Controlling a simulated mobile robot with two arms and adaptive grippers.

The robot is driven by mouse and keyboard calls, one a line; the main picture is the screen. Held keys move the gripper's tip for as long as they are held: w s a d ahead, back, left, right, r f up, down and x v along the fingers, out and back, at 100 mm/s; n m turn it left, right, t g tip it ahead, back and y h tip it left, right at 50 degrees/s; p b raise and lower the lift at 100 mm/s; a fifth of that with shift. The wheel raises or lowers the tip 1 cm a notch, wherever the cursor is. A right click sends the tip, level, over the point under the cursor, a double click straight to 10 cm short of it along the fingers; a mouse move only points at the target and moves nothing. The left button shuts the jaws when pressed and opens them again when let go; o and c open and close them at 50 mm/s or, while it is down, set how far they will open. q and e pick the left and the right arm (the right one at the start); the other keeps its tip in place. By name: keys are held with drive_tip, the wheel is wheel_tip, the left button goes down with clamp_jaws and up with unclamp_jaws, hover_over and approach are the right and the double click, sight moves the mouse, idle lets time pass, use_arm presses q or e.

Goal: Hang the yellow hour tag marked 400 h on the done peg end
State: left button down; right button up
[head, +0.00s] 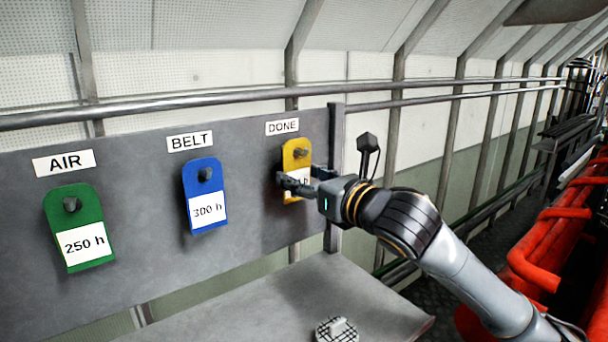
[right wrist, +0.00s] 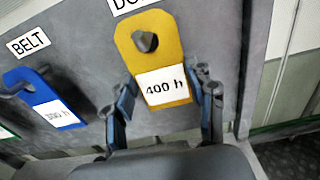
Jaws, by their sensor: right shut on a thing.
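The yellow tag (head: 289,160) is at the DONE peg (head: 301,152) on the grey board. In the right wrist view the yellow tag (right wrist: 160,60) reads 400 h, and the peg end (right wrist: 145,41) shows in front of its upper part, at the hole. The tag hangs nearly upright against the board. My right gripper (head: 300,181) is shut on the lower part of the tag, and its fingers (right wrist: 167,88) stand at the tag's two side edges. In the head view the fingers hide part of the label. My left gripper is not in view.
A blue 300 h tag (head: 203,180) hangs under BELT and a green 250 h tag (head: 72,221) under AIR. A grey shelf (head: 270,305) below the board carries a round checkered piece (head: 337,329). Red pipes (head: 545,245) run at the right.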

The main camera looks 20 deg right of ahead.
idle(0.3)
drive_tip(key=o, duration=1.1)
drive_tip(key=shift+s, duration=0.15)
